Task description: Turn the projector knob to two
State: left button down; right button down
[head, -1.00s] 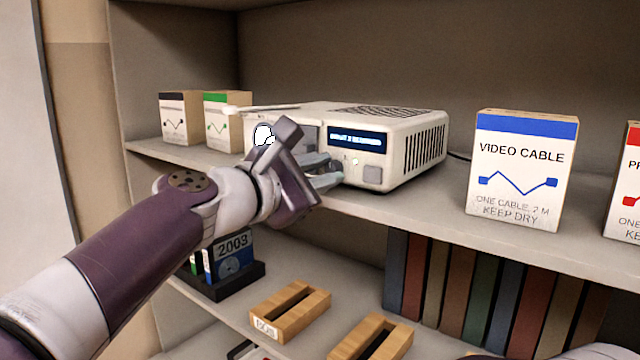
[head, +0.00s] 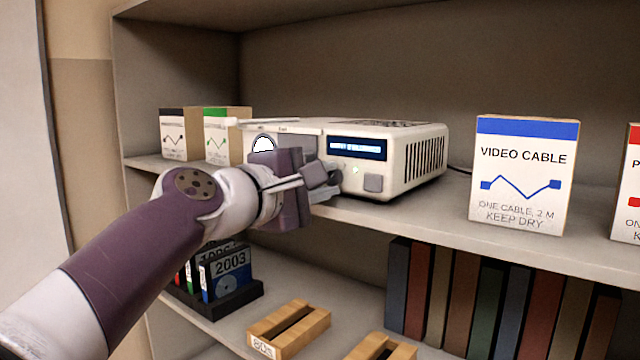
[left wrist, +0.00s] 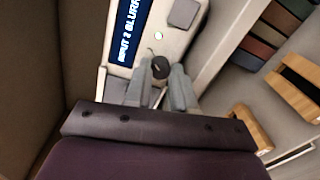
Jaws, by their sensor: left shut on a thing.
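The white projector (head: 408,160) sits on the upper shelf, its front panel facing me. Its blue display (head: 357,147) is lit; in the left wrist view the display (left wrist: 127,32) reads "INPUT 2 BLURR", with the end cut off. A small dark round knob (left wrist: 160,67) shows below the display in the left wrist view. My left gripper (head: 325,180) is at the projector's front, its fingers (left wrist: 159,84) on either side of the knob and shut on it. In the head view the gripper hides the knob. My right gripper is not in view.
A grey square button (head: 373,184) is right of the knob area, with a small light beside it. A video cable box (head: 522,208) stands to the right, two small boxes (head: 180,148) to the left. Below are wooden holders (head: 290,328), books (head: 470,300) and a disc rack (head: 225,300).

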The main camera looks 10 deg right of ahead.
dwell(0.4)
pick_arm(q)
jog(key=c, duration=1.2)
grip_release()
jog(key=b+v, duration=0.5)
jog(key=v, duration=0.7)
jog(key=shift+s+a+b, duration=0.1)
jog(key=shift+a+b, duration=0.15)
jog(key=shift+b, duration=0.1)
